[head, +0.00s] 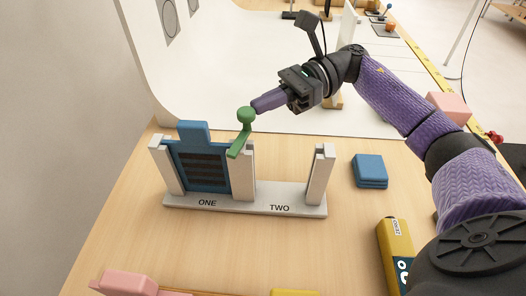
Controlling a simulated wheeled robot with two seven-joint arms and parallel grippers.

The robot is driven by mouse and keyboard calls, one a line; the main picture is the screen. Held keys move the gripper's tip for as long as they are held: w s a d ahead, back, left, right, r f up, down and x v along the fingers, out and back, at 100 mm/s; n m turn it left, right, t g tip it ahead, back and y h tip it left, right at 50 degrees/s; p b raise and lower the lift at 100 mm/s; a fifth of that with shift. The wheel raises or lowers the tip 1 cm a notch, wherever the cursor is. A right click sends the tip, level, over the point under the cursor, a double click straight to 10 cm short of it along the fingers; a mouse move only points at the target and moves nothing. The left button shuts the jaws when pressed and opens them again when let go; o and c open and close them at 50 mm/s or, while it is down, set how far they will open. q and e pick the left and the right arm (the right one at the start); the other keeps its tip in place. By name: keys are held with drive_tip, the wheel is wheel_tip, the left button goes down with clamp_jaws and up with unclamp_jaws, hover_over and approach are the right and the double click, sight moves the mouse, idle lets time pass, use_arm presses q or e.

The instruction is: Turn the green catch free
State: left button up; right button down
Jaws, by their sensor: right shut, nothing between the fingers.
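The green catch (243,128) sits on top of the middle post of a white stand (311,197). It has a round knob at its upper end and an arm that slants down to the left, by the edge of a blue panel (204,181) in the bay marked ONE. The bay marked TWO is empty. My right gripper (256,106) is shut, with its purple fingertips at or very close to the knob; I cannot tell if they touch. My left gripper is not in view.
A blue block (369,171) lies right of the stand. A yellow box (394,254) is at the front right, and a pink object (128,283) is at the front left. A white curved backdrop (215,75) rises behind.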

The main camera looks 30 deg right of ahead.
drive_tip(key=shift+s+p, duration=0.1)
drive_tip(key=shift+p, duration=0.3)
drive_tip(key=d+r, duration=0.1)
drive_tip(key=d, duration=0.8)
drive_tip(key=shift+s+d+r+b, duration=0.25)
drive_tip(key=shift+s+d+b, duration=0.1)
drive_tip(key=shift+s+b, duration=0.1)
drive_tip(key=shift+r, duration=0.1)
